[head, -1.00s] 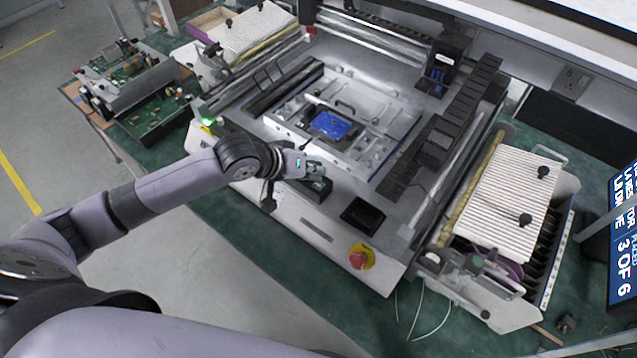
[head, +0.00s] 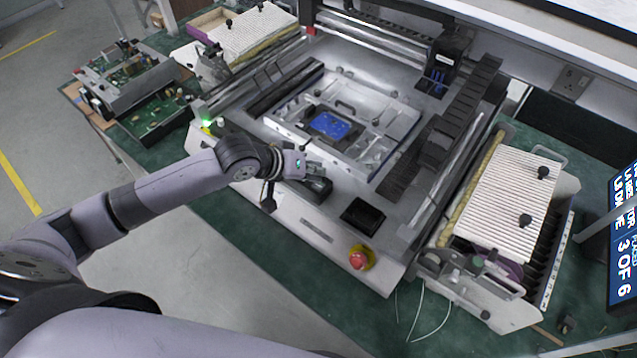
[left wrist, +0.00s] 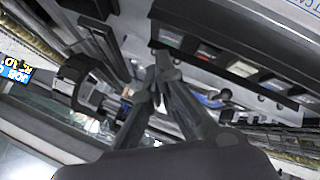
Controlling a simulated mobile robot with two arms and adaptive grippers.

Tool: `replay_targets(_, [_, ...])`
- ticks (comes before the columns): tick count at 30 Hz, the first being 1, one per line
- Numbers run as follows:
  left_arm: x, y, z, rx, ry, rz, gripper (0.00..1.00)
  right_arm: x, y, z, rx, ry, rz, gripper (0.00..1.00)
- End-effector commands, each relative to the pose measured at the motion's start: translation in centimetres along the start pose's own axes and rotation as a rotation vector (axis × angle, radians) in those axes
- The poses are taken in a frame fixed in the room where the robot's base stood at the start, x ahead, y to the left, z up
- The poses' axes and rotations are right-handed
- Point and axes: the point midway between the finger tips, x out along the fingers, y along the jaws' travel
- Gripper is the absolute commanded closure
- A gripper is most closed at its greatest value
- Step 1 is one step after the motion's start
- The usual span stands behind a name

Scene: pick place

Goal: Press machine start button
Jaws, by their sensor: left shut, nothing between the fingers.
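The machine (head: 316,229) is a light grey bench unit with a flat bed, side rails and a front panel. A green lit button (head: 207,124) is at the left end of its front edge. A red mushroom button on a yellow base (head: 360,258) is at the right of the front panel. My left gripper (head: 316,171) is over the front edge of the bed, between these two buttons and apart from both. In the left wrist view its fingers (left wrist: 163,62) are together and empty. My right gripper is out of view.
A blue part (head: 330,124) lies in the fixture on the bed. A black square pad (head: 362,214) is at the front edge, right of my gripper. Ribbed white racks stand left (head: 245,32) and right (head: 505,195). Circuit boards (head: 130,85) lie far left. A screen (head: 622,235) is at right.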

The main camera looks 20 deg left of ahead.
Motion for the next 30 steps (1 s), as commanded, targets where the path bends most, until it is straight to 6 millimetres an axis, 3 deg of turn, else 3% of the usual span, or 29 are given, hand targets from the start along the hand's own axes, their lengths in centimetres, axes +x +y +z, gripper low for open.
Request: replay_targets(30, [0.88, -0.62, 0.64, -0.001, 0.0, 0.0, 1.0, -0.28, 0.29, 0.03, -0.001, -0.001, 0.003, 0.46])
